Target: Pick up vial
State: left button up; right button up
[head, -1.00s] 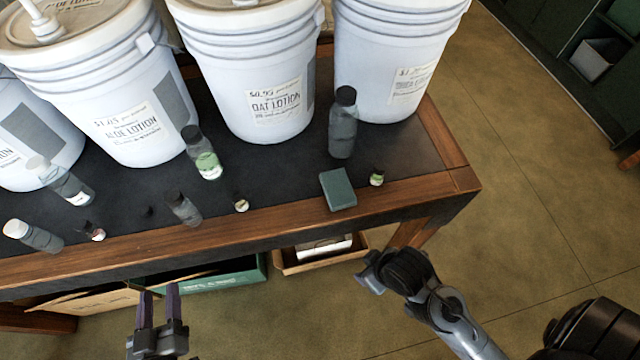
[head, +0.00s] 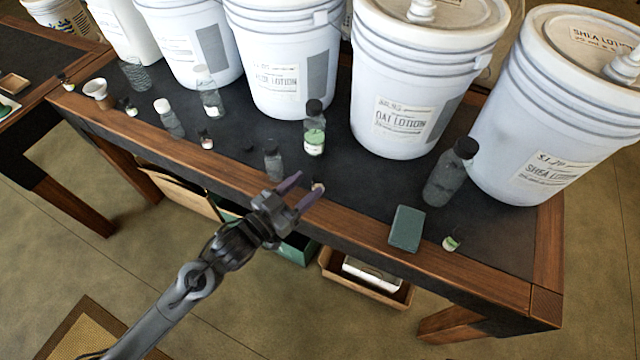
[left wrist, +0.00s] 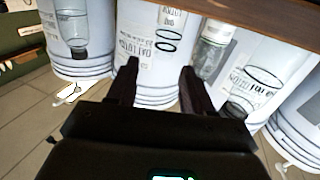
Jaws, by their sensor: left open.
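A small vial (head: 318,186) stands near the front edge of the table, partly hidden by the fingers of my left gripper (head: 309,184). The left gripper is open, its fingertips over the table's front edge beside the vial. I cannot tell whether they touch it. In the left wrist view the open fingers (left wrist: 158,78) point at the buckets, and I cannot make out the vial there. Another small vial with a green label (head: 452,241) stands at the right, near a green box (head: 406,228). More small vials (head: 207,141) stand to the left. My right gripper is out of view.
A small grey bottle (head: 273,160) stands close to the left gripper, and a green-label bottle (head: 314,130) stands behind. A larger dark-capped bottle (head: 450,175) is at the right. White buckets (head: 405,120) line the back. The wooden table rim (head: 350,235) runs along the front.

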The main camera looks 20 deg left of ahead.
aim_at(315, 178)
pick_arm(q)
jog(key=shift+w+d+f+b, duration=0.1)
jog(key=shift+w+b, duration=0.2)
jog(key=shift+w, duration=0.4)
jog(key=b+x, duration=0.1)
jog(key=x, duration=0.2)
jog(key=shift+f, duration=0.1)
jog(key=shift+w+d, duration=0.2)
jog(key=shift+w, duration=0.3)
grip_shut()
